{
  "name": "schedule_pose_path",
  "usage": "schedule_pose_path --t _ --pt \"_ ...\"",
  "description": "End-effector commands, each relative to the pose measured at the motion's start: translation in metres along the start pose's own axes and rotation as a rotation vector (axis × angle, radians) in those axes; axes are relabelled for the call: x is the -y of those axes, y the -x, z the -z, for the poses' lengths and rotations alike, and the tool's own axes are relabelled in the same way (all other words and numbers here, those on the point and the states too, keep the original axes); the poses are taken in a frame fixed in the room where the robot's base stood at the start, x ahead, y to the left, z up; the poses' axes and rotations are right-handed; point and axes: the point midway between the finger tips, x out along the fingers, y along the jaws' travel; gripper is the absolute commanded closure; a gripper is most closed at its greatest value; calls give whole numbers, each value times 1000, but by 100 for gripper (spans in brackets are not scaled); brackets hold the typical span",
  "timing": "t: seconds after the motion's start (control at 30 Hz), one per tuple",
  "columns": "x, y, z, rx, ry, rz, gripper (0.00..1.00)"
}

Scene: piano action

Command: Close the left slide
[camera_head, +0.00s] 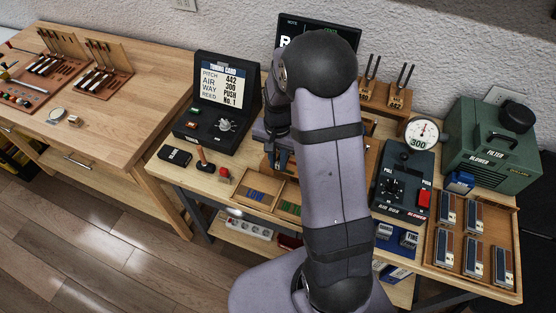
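My arm rises from the bottom centre and covers the middle of the bench. My gripper (279,160) points down just left of the arm, over a wooden fixture (268,168) behind the small tray. Its blue-grey fingers show partly, and I cannot tell whether they are open or shut. I cannot make out the left slide; the arm hides most of the fixture. A shallow wooden tray (243,206) with blue and green strips lies in front of the gripper.
A black tuning box (212,120) stands left of the gripper, with a wooden-handled tool (204,160) and a red-topped block (223,175) before it. Right of the arm are a black air box (402,190), a dial gauge (421,132), a green blower (495,150) and a reed tray (515,245).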

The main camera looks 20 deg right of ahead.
Motion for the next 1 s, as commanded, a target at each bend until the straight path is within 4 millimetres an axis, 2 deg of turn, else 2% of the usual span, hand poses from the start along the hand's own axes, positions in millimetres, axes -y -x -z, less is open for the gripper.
schedule_pose_path --t 0.27,0.5,0.6,0.87,0.9,0.97,1.0 --pt "0 0 4 0 -1 -1 100" --pt "0 0 33 -1 -2 0 100" --pt "0 0 39 0 -1 0 100" --pt "0 1 42 -5 1 1 100" --pt "0 1 42 -6 1 1 80" --pt "0 1 42 -6 1 2 66" --pt "0 1 42 -6 1 1 66"
